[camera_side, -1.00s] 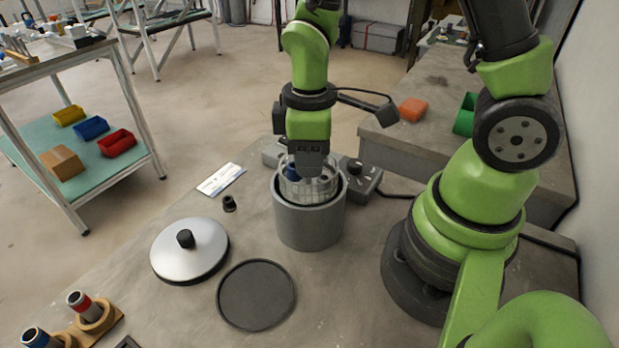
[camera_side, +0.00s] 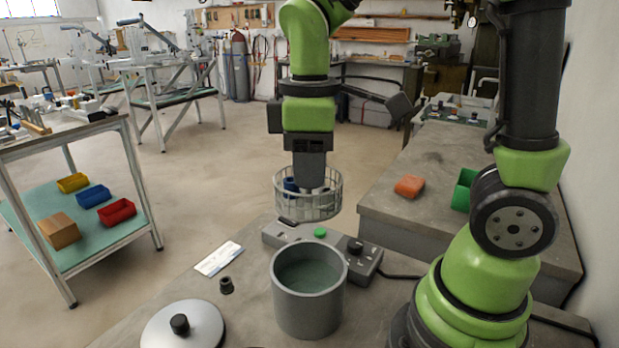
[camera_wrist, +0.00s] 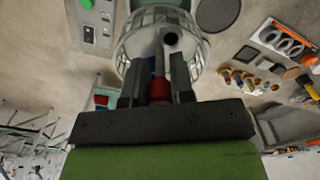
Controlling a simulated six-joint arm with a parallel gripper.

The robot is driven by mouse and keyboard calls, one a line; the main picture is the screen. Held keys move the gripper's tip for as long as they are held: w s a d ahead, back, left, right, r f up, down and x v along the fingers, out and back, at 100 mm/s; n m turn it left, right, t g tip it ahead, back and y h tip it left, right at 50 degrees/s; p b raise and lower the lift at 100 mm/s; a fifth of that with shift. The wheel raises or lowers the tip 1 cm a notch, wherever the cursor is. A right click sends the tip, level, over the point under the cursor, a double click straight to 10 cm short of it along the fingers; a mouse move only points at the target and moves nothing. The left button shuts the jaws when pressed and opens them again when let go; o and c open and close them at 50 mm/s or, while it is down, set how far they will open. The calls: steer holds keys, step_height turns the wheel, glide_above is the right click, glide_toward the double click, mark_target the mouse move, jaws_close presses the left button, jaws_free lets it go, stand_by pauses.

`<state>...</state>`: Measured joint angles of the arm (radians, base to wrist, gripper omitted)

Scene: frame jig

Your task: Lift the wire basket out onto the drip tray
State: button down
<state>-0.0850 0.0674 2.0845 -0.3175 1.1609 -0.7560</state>
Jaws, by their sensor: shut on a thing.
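The wire basket (camera_side: 308,205) hangs in the air above the grey pot (camera_side: 309,306), clear of its rim and about level. My gripper (camera_side: 312,184) is shut on the basket from above; its fingers hide the exact grip point. Blue and dark parts show inside the basket. In the wrist view the basket (camera_wrist: 150,38) lies just beyond my fingers (camera_wrist: 160,88), with a red piece between them. The pot is open, with greenish liquid inside. In the wrist view a dark disc (camera_wrist: 217,12), likely the drip tray, shows beside the basket; the side view barely includes the tray.
A silver lid (camera_side: 182,328) with a black knob lies left of the pot. A small black part (camera_side: 226,285) and a white card (camera_side: 218,258) lie to the left.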

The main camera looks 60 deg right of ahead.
steer(key=shift+r, duration=3.9)
steer(key=shift+a+f+n, duration=2)
steer(key=shift+a+f, duration=0.55)
steer(key=shift+f, duration=2.15)
steer(key=shift+a+f+n, duration=2)
steer(key=shift+a+f, duration=0.6)
steer(key=shift+f, duration=2.15)
steer(key=shift+a+f+n, duration=2)
steer(key=shift+a+f, duration=0.55)
steer(key=shift+f, duration=2.15)
steer(key=shift+f, duration=0.15)
steer(key=shift+f, duration=0.3)
